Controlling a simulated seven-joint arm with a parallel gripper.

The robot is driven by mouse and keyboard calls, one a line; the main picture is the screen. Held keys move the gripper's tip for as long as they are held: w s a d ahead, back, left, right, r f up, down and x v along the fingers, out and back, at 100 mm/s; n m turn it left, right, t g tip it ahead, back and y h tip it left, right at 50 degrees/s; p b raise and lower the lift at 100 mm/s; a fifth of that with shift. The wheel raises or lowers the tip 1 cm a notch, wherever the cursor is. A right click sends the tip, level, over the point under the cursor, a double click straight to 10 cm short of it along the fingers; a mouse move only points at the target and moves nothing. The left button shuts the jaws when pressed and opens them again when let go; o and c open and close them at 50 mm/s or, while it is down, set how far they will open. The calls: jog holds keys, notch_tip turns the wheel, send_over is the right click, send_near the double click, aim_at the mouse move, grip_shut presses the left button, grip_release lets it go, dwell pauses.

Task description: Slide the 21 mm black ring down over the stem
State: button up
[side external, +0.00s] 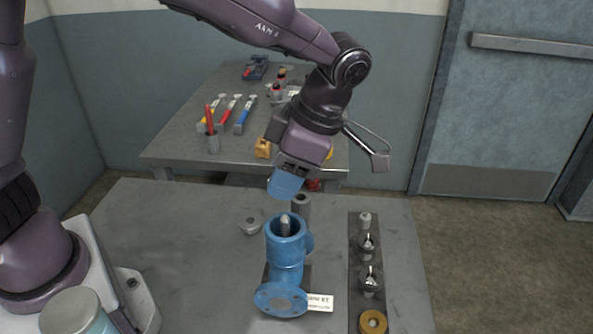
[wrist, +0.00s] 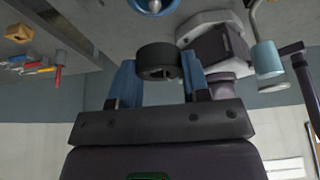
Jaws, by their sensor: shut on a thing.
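The black ring (wrist: 158,62) is held between the blue fingers of my gripper (side external: 286,184) in the wrist view. In the side external view the near finger hides the ring. The grey metal stem (side external: 285,224) stands upright in the open top of the blue valve body (side external: 286,262) on the front table. My gripper is tilted and a short way above the stem tip, apart from it. The valve body also shows at the top edge of the wrist view (wrist: 150,8), where I cannot make out the ring's alignment with the stem.
A dark grey cylinder (side external: 302,206) stands close behind the valve body. A small grey part (side external: 250,225) lies left of it. A dark strip (side external: 355,285) with several fittings and a brass-coloured ring (side external: 373,322) is on the right. A white label (side external: 320,302) lies by the flange. The table's left is largely clear.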

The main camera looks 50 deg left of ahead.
aim_at(285, 215)
jog(key=shift+f, duration=0.1)
dwell(0.3)
jog(key=shift+f, duration=2.25)
jog(key=shift+f, duration=1.35)
jog(key=o, duration=1.4)
jog(key=shift+r, duration=0.1)
jog(key=shift+r, duration=3.45)
